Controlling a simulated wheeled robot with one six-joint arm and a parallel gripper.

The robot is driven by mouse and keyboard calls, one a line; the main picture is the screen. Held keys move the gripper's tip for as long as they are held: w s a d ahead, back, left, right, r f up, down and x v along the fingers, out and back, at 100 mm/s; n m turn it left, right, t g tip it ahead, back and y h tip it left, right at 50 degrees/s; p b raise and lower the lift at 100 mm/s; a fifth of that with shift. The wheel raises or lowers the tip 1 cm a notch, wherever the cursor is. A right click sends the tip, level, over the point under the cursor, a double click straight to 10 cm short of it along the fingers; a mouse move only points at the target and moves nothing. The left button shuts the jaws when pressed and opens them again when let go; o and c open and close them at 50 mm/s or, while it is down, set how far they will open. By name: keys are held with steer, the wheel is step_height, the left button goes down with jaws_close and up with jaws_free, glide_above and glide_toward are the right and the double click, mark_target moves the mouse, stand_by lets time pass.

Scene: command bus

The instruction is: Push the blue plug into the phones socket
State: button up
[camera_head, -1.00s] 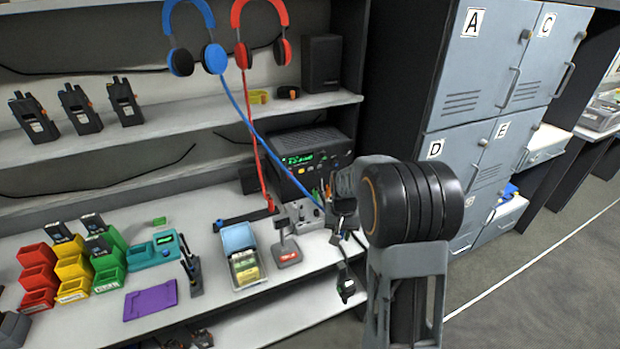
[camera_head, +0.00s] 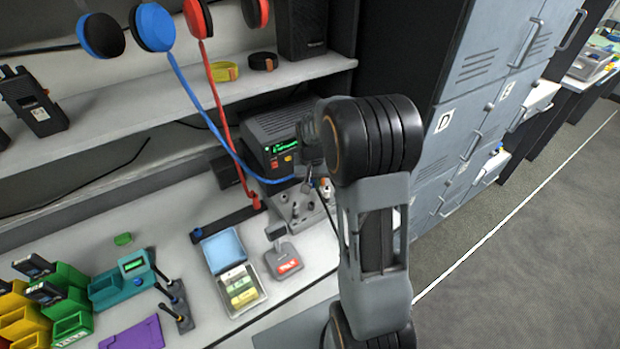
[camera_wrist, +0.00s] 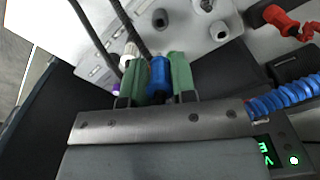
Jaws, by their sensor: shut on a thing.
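In the wrist view the blue plug (camera_wrist: 160,78) sits between the green fingers of my gripper (camera_wrist: 155,80), which is shut on it. A blue coiled cord (camera_wrist: 285,97) shows at the right. Beyond the fingers is a pale socket panel with several round grey sockets, one of them (camera_wrist: 160,18) above the plug. I cannot read which is phones. The plug appears apart from that socket. In the head view the grey socket box (camera_head: 292,214) stands in front of the radio (camera_head: 285,140). My gripper (camera_head: 312,172) is above it, partly hidden by my arm.
A red plug (camera_wrist: 280,20) on a red cord is at the panel's right. Black stalks and a white knob (camera_wrist: 130,50) stand close to the left finger.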

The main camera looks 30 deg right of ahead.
steer(key=b, duration=0.4)
glide_above(311, 208)
steer(key=w, duration=0.1)
steer(key=shift+d+f, duration=0.15)
steer(key=shift+f, duration=1.3)
steer(key=shift+d+f, duration=0.15)
steer(key=shift+f, duration=1.25)
steer(key=shift+s+f+b, duration=0.1)
steer(key=shift+f+b, duration=0.75)
steer(key=shift+f, duration=0.4)
stand_by(0.3)
steer(key=o, duration=0.7)
steer(key=shift+o, duration=0.8)
steer(key=shift+r, duration=0.1)
steer(key=shift+r+p, duration=3)
steer(key=shift+r, duration=0.95)
